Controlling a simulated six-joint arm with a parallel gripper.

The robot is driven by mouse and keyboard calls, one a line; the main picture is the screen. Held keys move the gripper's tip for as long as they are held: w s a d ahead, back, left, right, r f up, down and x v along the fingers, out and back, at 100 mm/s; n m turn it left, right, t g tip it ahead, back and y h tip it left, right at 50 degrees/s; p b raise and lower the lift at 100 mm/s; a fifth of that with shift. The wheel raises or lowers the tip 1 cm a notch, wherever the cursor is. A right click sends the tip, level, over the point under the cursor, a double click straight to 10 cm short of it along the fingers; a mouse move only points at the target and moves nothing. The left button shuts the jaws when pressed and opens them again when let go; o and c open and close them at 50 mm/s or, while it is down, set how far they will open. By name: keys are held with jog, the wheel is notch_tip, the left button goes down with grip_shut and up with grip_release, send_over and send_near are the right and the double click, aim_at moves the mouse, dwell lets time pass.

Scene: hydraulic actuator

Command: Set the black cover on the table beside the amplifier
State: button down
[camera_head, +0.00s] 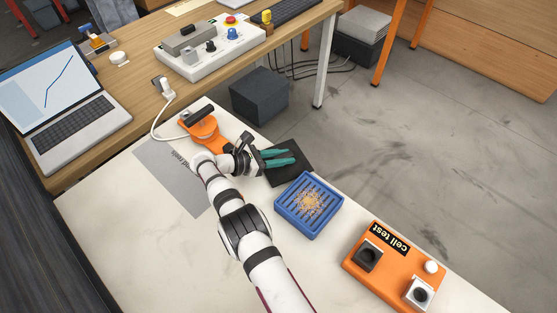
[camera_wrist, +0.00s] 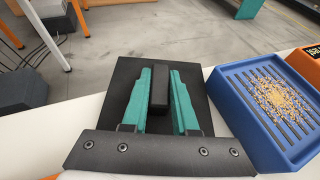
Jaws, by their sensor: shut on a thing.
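The black cover (camera_head: 295,176) is a square dark plate with a raised block handle. My gripper (camera_head: 281,158) is shut on that handle, with its teal fingers on both sides. In the wrist view, the cover (camera_wrist: 128,70) lies flat below the fingers, its handle (camera_wrist: 159,88) between them. The cover is at the white table's far edge and seems to overlap it; its height above the table is unclear. A blue ribbed box (camera_head: 283,211), which seems to be the amplifier, stands just right of it, with tan debris on its ribs.
An orange tool (camera_head: 203,126) with a cable lies left of my gripper, by a grey mat (camera_head: 160,160). An orange "cell test" box (camera_head: 392,285) stands at the right. The white table (camera_head: 120,215) has bare room at left. Floor lies beyond its far edge.

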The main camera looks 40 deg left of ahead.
jog(key=shift+f, duration=0.45)
jog(key=shift+f, duration=0.15)
jog(key=c, duration=0.7)
grip_release()
